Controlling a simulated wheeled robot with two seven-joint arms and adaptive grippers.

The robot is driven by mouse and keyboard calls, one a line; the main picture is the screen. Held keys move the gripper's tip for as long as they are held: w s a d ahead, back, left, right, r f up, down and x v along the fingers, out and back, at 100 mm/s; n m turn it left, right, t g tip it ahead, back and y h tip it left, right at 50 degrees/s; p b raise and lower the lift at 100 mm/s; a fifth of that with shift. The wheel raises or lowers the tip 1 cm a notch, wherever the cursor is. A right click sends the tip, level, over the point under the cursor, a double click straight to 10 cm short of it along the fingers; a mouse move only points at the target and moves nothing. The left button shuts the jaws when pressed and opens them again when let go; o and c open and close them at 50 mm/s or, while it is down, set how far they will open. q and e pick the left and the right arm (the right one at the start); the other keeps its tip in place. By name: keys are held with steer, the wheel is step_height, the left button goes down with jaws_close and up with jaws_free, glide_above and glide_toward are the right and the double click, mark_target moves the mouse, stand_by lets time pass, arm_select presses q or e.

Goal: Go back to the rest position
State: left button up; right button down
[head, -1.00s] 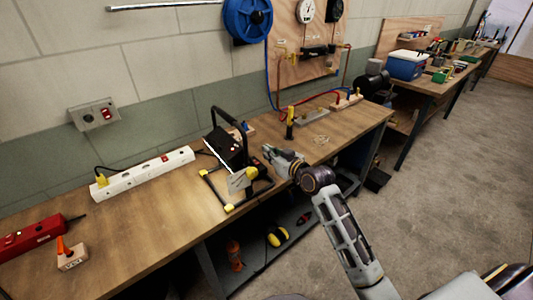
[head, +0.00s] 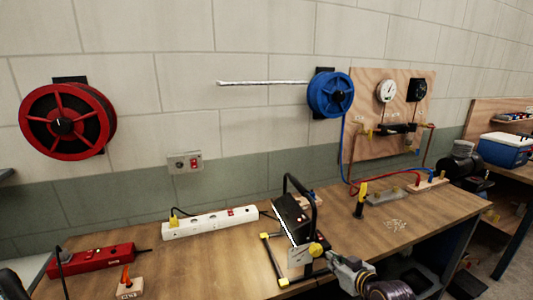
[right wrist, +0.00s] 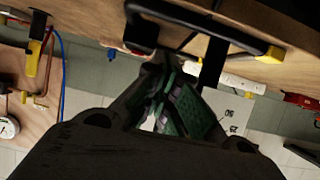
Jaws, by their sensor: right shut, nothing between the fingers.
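My right gripper (head: 338,264) is low in the head view, just right of the black work lamp (head: 291,218) on its yellow-capped stand. Its fingers (right wrist: 172,105) are together and empty in the right wrist view. Whether it touches the lamp stand I cannot tell. The lamp stand (right wrist: 225,35) also shows upside down in the right wrist view, close past the fingers. My left gripper is not in view.
The wooden bench (head: 200,262) holds a white power strip (head: 210,223), a red power strip (head: 95,259), a small block with an orange-handled switch (head: 128,287) and a yellow-handled tool (head: 360,200). A red reel (head: 66,120) and a blue reel (head: 330,94) hang on the wall.

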steer(key=s+f+m+g+h, duration=0.15)
steer(key=s+f+g, duration=0.4)
steer(key=s, duration=0.75)
steer(key=s+f+g+h, duration=0.2)
steer(key=s+f+g, duration=0.35)
steer(key=s, duration=0.85)
step_height(320, 180, down, 34)
steer(key=s+d+t, duration=0.1)
steer(key=d, duration=0.1)
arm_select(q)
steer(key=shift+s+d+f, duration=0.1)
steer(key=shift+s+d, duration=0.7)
arm_select(e)
steer(key=s+d+f, duration=0.3)
steer(key=s+f, duration=0.7)
steer(key=s+d+f+g, duration=0.1)
steer(key=s+d+f, duration=0.3)
steer(key=s+f, duration=0.6)
steer(key=shift+s+h, duration=0.45)
steer(key=shift+s, duration=0.35)
